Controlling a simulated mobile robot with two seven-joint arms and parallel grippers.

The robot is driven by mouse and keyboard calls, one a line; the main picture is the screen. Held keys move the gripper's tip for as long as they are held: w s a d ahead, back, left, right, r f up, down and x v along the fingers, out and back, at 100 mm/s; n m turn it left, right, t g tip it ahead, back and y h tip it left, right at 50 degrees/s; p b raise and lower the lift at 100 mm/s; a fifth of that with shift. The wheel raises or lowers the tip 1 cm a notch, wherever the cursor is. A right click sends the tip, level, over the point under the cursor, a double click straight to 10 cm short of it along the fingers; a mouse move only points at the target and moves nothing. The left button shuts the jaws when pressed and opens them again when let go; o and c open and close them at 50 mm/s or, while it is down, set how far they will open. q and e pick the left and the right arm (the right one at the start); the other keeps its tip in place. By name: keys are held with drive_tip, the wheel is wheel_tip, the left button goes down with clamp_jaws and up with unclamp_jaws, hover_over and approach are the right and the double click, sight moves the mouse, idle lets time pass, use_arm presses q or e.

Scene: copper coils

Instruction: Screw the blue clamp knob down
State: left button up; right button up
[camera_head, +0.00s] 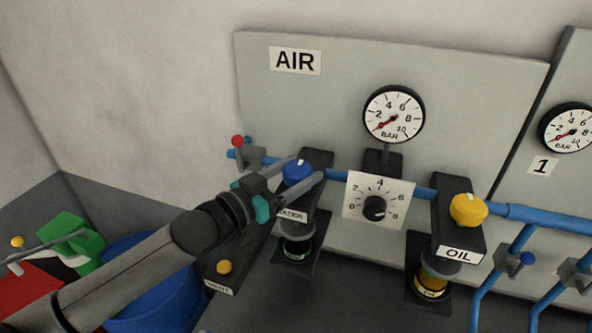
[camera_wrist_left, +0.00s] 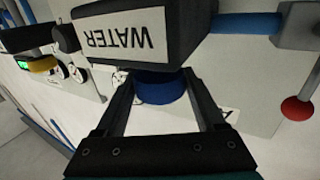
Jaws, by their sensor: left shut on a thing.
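The blue knob (camera_head: 297,171) sits on top of a dark block on the blue pipe, under the left part of the AIR panel. My left gripper (camera_head: 309,170) reaches it from the lower left, with one finger on each side. In the left wrist view the blue knob (camera_wrist_left: 160,90) shows between the two fingers (camera_wrist_left: 160,80), partly hidden behind the block with the WATER label (camera_wrist_left: 120,38). The gripper is shut on the knob. My right gripper is not in view.
A yellow knob (camera_head: 467,209) sits on the OIL block (camera_head: 458,252) to the right. A dial plate (camera_head: 378,203) and a pressure gauge (camera_head: 394,114) stand between. A red ball-ended lever (camera_head: 238,142) is at the pipe's left end. A blue bin (camera_head: 150,285) stands lower left.

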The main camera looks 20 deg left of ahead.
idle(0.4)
use_arm(q)
drive_tip(key=o, duration=1.3)
drive_tip(key=shift+o, duration=0.2)
drive_tip(key=v, duration=1.5)
drive_tip(key=shift+a+b, duration=0.15)
drive_tip(key=shift+b, duration=0.15)
drive_tip(key=shift+s, duration=0.1)
